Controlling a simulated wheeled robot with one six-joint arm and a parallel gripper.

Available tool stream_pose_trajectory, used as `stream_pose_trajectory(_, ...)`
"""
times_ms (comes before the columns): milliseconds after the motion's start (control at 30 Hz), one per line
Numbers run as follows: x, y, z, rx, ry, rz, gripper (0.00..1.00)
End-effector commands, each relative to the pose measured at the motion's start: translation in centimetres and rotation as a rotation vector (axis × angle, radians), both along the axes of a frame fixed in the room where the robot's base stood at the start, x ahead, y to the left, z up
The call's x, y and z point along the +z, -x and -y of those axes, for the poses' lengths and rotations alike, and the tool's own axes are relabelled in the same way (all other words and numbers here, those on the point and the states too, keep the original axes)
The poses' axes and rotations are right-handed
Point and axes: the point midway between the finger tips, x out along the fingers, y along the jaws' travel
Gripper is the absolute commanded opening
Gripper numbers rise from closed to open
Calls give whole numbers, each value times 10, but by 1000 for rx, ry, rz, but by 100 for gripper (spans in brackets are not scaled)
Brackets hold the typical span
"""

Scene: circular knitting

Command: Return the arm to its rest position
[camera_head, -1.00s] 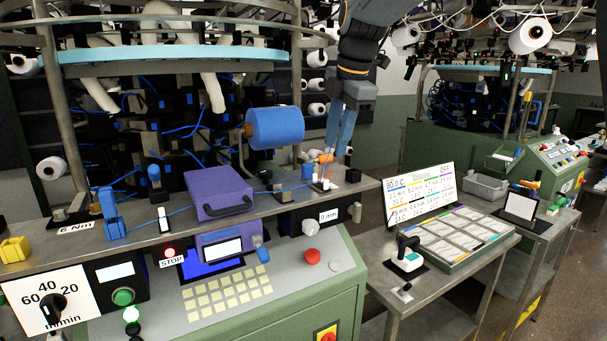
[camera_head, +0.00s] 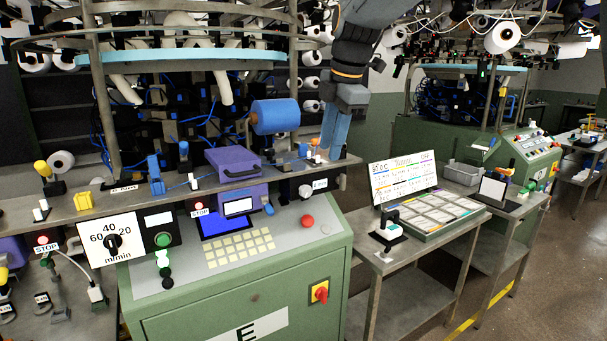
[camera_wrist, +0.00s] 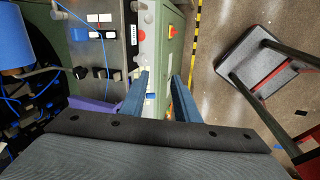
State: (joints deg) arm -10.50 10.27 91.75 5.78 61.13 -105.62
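My gripper (camera_head: 333,151) hangs from my arm in the upper middle of the head view, fingers pointing down in front of the knitting machine's right side. In the wrist view its two blue fingers (camera_wrist: 161,76) stand apart with nothing between them. A blue yarn cone (camera_head: 275,116) is to the left of the gripper, apart from it; it also shows at the left edge of the wrist view (camera_wrist: 22,45). The purple box (camera_head: 232,163) sits on the machine's shelf, left of and below the gripper.
The metal shelf (camera_head: 110,208) runs below the gripper, above the green control cabinet (camera_head: 240,300) with its red button (camera_head: 307,221). A side table to the right carries a sign board (camera_head: 404,178) and a sample tray (camera_head: 440,222). Open floor (camera_head: 500,315) lies at the lower right.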

Motion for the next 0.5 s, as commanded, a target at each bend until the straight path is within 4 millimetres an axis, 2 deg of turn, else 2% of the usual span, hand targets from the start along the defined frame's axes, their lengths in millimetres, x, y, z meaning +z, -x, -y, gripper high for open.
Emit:
stream_pose_trajectory(267,-40,11,20,-199,-33,-41,29)
stream_pose_trajectory(500,-93,34,42,-480,-80,-93,29)
